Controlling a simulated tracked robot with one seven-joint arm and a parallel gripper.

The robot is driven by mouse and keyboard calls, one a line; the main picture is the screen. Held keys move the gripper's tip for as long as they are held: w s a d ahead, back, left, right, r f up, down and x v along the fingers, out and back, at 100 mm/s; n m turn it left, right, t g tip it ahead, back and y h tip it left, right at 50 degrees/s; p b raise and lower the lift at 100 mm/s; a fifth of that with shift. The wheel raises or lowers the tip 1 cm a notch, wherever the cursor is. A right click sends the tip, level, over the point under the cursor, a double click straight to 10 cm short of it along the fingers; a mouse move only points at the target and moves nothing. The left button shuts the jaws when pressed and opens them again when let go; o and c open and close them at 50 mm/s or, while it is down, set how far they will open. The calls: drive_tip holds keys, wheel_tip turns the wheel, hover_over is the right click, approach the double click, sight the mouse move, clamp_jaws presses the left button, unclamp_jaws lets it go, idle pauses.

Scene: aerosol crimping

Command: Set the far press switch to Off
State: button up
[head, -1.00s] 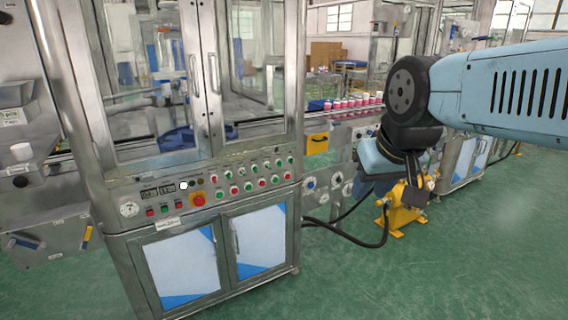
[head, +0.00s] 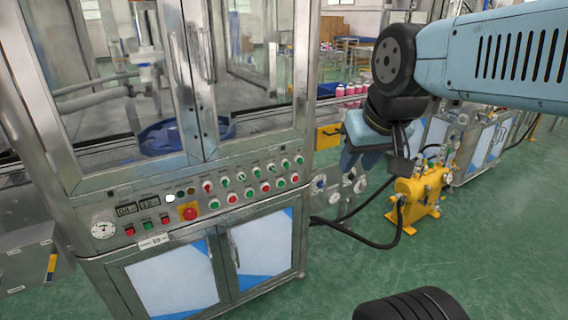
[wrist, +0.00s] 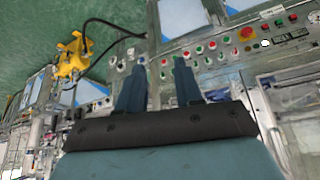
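The press control panel (head: 240,190) is on the front of the steel cabinet, with rows of red and green buttons and small switches (head: 253,172). In the wrist view the panel (wrist: 214,53) spans the top, beyond my fingertips. The labels are too small to read, so I cannot tell which switch is the far press one or how it is set. My gripper (head: 362,160) hangs to the right of the panel in the head view. In the wrist view my gripper (wrist: 159,62) has its two blue fingers apart with nothing between them.
A yellow pump (head: 418,194) with black hoses stands on the green floor at right. Floor in front is clear.

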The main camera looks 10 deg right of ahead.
sight(287, 165)
drive_tip(key=w+d+f+t, duration=0.1)
drive_tip(key=w+f, duration=0.3)
drive_tip(key=w, duration=0.5)
drive_tip(key=w+d+f+n+t, duration=0.1)
drive_tip(key=w+d+f, duration=0.15)
drive_tip(key=w, duration=0.55)
drive_tip(key=w+f+t, duration=0.2)
drive_tip(key=w+f, duration=0.2)
drive_tip(key=w, duration=0.5)
drive_tip(key=w+f+m+t+y, duration=0.25)
drive_tip(key=w+f+t, duration=0.2)
drive_tip(key=f, duration=0.55)
drive_tip(key=w+f+m+t+y, duration=0.1)
drive_tip(key=w+f+t+y, duration=0.3)
drive_tip(key=f, duration=0.6)
drive_tip(key=d+f+x, duration=0.1)
drive_tip(key=x, duration=1.3)
drive_tip(key=shift+w+f+g+h, duration=0.2)
drive_tip(key=shift+w+g+h, duration=0.25)
drive_tip(key=shift+w, duration=0.2)
drive_tip(key=shift+a, duration=0.15)
drive_tip(key=shift+c, duration=0.5)
clamp_jaws()
